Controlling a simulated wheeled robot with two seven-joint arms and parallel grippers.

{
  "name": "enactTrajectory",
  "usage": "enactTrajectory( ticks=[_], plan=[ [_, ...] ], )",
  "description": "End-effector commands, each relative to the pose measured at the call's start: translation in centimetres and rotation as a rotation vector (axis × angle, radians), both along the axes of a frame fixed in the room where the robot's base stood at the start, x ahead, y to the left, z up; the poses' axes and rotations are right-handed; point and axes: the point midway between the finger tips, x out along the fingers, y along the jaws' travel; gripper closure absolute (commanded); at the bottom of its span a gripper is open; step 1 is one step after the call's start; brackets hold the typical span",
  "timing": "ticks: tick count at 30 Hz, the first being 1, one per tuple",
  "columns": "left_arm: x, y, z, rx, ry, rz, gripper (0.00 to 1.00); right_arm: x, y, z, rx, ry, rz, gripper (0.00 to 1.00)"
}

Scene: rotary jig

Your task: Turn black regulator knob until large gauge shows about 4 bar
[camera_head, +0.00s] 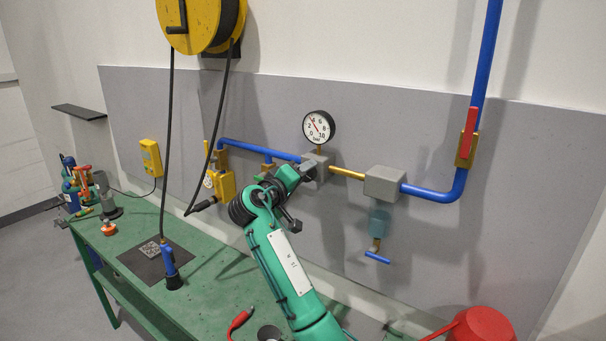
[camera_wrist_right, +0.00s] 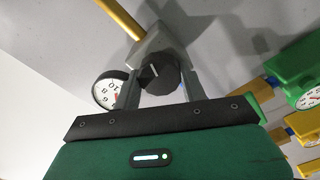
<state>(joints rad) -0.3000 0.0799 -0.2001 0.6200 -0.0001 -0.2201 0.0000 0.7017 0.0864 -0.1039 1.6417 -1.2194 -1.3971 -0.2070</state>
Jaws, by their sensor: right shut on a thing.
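The large gauge (camera_head: 319,127) is a white dial with a black rim above the grey regulator body (camera_head: 321,160) on the wall pipe. Its red needle points to the upper left, near the 4 region; the exact value is too small to read. The gauge also shows partly in the wrist view (camera_wrist_right: 103,91), behind a finger. The black regulator knob (camera_wrist_right: 157,77) sits between the two fingers of my right gripper (camera_wrist_right: 160,92), which is shut on it. In the head view my right gripper (camera_head: 303,169) hides the knob. My left gripper is not in view.
A grey filter block (camera_head: 382,183) with a bowl and blue drain handle is right of the regulator. A red-handled valve (camera_head: 468,133) is on the riser. A hose hangs from the yellow reel (camera_head: 203,22) above the green bench (camera_head: 205,238). A red object (camera_head: 482,325) is at lower right.

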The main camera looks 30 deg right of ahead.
Motion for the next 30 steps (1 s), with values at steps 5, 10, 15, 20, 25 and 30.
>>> enactTrajectory(
  ticks=[5,10,15,20,25,30],
  plan=[
    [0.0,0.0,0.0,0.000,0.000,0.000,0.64,0.0,0.0,0.2,-0.002,-0.003,0.001,0.80],
    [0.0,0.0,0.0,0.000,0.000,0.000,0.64,0.0,0.0,0.2,-0.002,-0.004,0.001,0.50],
    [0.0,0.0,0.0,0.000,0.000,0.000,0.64,0.0,0.0,0.1,-0.001,-0.003,0.001,0.36],
    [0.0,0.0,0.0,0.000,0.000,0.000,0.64,0.0,0.0,0.1,-0.001,-0.002,0.001,0.36],
    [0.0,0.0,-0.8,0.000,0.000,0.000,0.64,-0.3,1.1,-0.2,0.000,-0.003,0.004,0.36],
    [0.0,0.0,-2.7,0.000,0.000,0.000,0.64,-1.5,3.9,-0.6,0.001,-0.005,0.004,0.36]
  ],
)
